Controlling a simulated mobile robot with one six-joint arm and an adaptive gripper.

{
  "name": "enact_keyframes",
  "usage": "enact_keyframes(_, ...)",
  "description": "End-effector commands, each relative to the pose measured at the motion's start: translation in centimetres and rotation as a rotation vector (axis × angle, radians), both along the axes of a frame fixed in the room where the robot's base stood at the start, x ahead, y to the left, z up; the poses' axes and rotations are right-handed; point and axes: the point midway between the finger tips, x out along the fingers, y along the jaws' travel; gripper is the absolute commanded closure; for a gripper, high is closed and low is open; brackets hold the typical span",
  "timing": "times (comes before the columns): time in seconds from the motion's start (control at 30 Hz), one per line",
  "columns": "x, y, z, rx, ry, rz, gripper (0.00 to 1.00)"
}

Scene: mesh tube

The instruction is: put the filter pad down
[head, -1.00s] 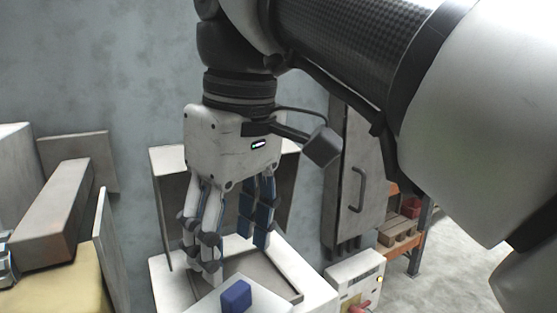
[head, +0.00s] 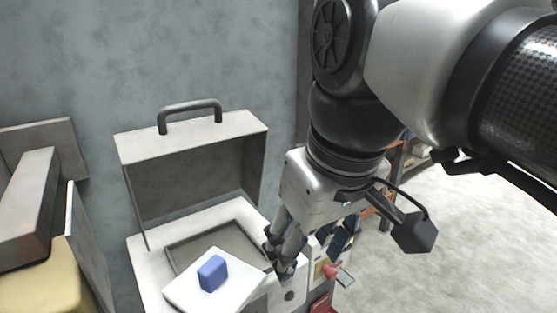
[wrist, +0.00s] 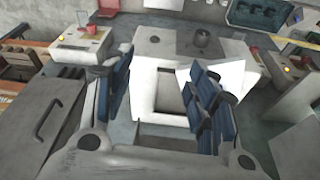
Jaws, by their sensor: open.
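A white square pad (head: 238,294), which I take to be the filter pad, lies askew over the front of a white box's recess (head: 190,252). A blue block (head: 212,273) sits on the pad. In the wrist view a pale sheet (wrist: 222,80), apparently the same pad, shows partly behind a finger; the blue block cannot be made out there. My gripper (head: 312,250) is right of the pad, with its fingers spread and nothing seen between them. In the wrist view the open fingers (wrist: 160,95) frame the box's rim. No finger visibly holds the pad.
The box's raised lid (head: 190,140) with a grey handle stands behind the recess. A control unit with a red knob (head: 333,271) is close by the gripper on the right. Grey blocks and a yellow block (head: 60,280) stand at the left. Open floor (head: 450,240) lies at the right.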

Motion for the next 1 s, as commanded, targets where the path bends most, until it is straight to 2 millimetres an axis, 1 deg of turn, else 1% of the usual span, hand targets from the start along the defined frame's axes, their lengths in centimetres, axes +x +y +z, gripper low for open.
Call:
enact_keyframes(0.03,-1.0,-1.6,-2.3,0.007,-0.012,-0.067,0.47)
enact_keyframes(0.07,-1.5,-2.4,-3.7,0.010,-0.021,-0.105,0.47)
enact_keyframes(0.1,-2.1,-3.4,-5.5,0.015,-0.034,-0.154,0.47)
enact_keyframes(0.17,-3.1,-4.7,-8.2,0.023,-0.053,-0.221,0.47)
enact_keyframes(0.2,-3.8,-5.5,-9.9,0.027,-0.066,-0.262,0.47)
enact_keyframes(0.3,-5.3,-6.9,-13.5,0.035,-0.091,-0.344,0.47)
enact_keyframes(0.4,-6.4,-7.8,-15.9,0.040,-0.106,-0.397,0.47)
enact_keyframes(0.53,-6.9,-8.2,-17.3,0.044,-0.116,-0.426,0.47)
enact_keyframes(0.87,-7.0,-8.2,-17.5,0.044,-0.116,-0.427,0.47)
enact_keyframes(0.97,-7.0,-8.2,-18.3,0.044,-0.116,-0.426,0.47)
enact_keyframes(1.0,-7.0,-8.2,-18.9,0.043,-0.115,-0.426,0.47)
